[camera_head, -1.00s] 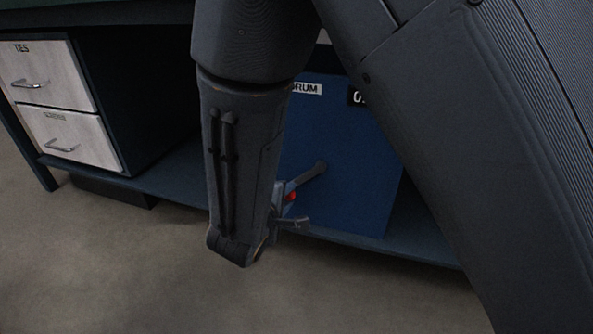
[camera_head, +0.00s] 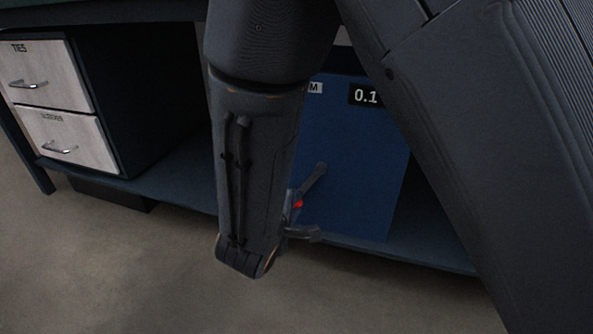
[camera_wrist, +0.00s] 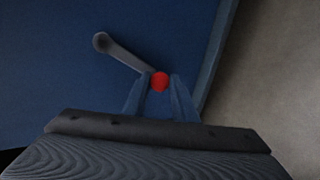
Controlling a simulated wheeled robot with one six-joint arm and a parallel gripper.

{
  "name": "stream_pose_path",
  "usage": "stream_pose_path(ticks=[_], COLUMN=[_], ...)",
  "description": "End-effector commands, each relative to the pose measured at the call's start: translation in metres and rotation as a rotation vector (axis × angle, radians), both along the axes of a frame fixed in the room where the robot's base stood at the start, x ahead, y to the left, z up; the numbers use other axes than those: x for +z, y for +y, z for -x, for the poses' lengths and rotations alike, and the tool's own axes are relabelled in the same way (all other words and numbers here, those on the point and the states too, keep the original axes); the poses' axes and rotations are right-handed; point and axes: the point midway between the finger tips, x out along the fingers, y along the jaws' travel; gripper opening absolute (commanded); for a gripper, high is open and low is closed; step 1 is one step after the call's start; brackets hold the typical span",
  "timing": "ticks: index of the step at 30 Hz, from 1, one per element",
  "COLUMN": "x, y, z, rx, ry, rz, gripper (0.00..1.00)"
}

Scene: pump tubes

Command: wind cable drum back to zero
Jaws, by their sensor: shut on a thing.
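The cable drum unit is a blue box (camera_head: 362,150) under the bench, with a black display (camera_head: 366,96) that reads 0.1, though my arm may hide part of it. A label beside the display is mostly hidden by my arm. A grey crank arm (camera_head: 314,178) on the front face ends in a red knob (camera_head: 298,204). In the wrist view the crank arm (camera_wrist: 122,52) runs from its hub at upper left down to the red knob (camera_wrist: 160,82). My gripper (camera_wrist: 161,88) is shut on the red knob, one finger on each side.
White drawers (camera_head: 66,138) with metal handles stand at the left under the bench. The bench's lower shelf (camera_head: 170,188) runs along below the box. The floor (camera_head: 110,260) in front is clear.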

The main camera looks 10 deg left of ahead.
Motion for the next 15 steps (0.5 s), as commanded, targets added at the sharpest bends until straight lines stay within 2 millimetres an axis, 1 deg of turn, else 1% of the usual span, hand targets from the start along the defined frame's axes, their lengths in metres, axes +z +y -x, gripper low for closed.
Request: stream_pose_path(ticks=[4,12,15], x=[-0.002,-0.009,-0.008], y=[-0.002,-0.014,-0.015], z=[0.000,0.001,0.002], rx=[0.000,0.000,0.000], ry=[0.001,0.002,0.002], rz=[0.001,0.001,0.001], gripper=[0.12,0.12,0.12])
